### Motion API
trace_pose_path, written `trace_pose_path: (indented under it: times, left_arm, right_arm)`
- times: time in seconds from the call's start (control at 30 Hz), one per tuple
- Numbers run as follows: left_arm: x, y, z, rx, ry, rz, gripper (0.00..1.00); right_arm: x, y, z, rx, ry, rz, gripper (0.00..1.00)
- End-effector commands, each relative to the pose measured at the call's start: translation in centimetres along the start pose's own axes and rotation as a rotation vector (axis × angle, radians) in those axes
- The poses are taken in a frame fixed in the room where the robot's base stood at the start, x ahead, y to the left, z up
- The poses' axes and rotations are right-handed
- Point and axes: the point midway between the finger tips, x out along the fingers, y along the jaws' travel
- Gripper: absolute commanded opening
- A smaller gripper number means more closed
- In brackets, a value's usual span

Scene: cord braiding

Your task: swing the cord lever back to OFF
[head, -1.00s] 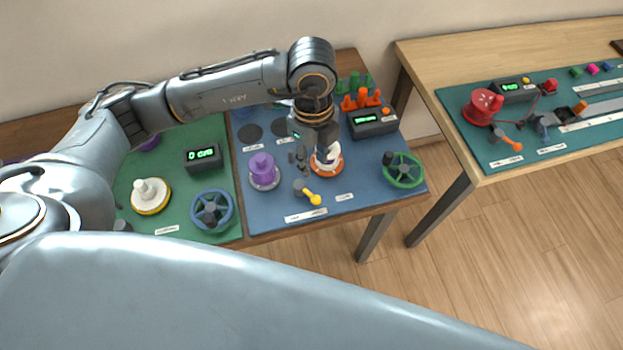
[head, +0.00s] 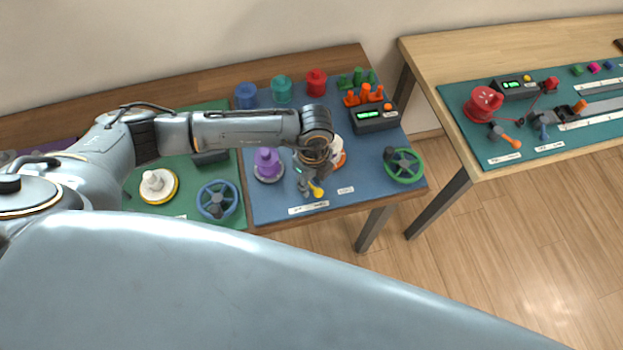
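A small lever with a yellow knob (head: 319,192) stands at the front of the blue mat (head: 375,160), behind a white label strip (head: 308,208) whose text is too small to read. My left gripper (head: 309,184) points down at this lever from above and hides its grey base. I cannot tell whether the fingers touch the lever or how far apart they are. Another lever, with an orange handle (head: 511,141), is on the teal mat of the right table, well away from my gripper. My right gripper is not in view.
A purple spool (head: 267,163) stands left of my gripper, and a white-and-orange one (head: 338,156) is partly hidden behind it. A green handwheel (head: 404,165) is to the right. A black display box (head: 375,116) and several colored spools stand farther back. A floor gap separates the tables.

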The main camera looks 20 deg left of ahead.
Motion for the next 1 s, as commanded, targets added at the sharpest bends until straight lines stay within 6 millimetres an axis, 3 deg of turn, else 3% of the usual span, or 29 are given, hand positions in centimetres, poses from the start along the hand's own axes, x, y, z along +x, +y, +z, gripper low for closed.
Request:
trace_pose_path:
  times: [0.27,0.43,1.0]
  left_arm:
    - [0.15,-0.02,-0.02,0.0,0.0,0.0,0.33]
    - [0.13,-0.01,-0.02,0.0,0.001,0.0,0.0]
    - [0.31,0.29,0.02,0.105,-0.003,-0.001,0.0]
  right_arm:
    - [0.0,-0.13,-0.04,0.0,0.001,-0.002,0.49]
    - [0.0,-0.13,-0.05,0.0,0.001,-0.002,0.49]
    - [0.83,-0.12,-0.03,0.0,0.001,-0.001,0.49]
